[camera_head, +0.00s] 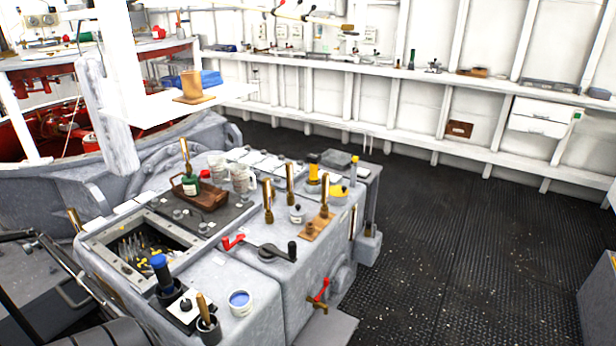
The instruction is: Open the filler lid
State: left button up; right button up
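A grey machine block (225,275) stands at the centre left, with many fittings on top. I cannot tell for certain which part is the filler lid. A rectangular opening (140,246) at the block's near left shows valve-like parts inside. Neither gripper shows in the head view.
A black crank (270,249) with a red handle end lies across the block's top. A red-handled tap (320,295) sticks out at its front right. A wooden tray (205,198) holds a green bottle. Dark ribbed floor (460,240) is clear to the right.

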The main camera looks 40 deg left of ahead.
aim_at(338, 191)
jog(key=i+u, duration=0.2)
jog(key=u, duration=0.25)
jog(key=i+u, duration=0.25)
jog(key=u, duration=0.2)
jog(key=i+l+u, duration=0.15)
jog(key=u, duration=0.3)
jog(key=i+l+u, duration=0.2)
jog(key=u, duration=0.3)
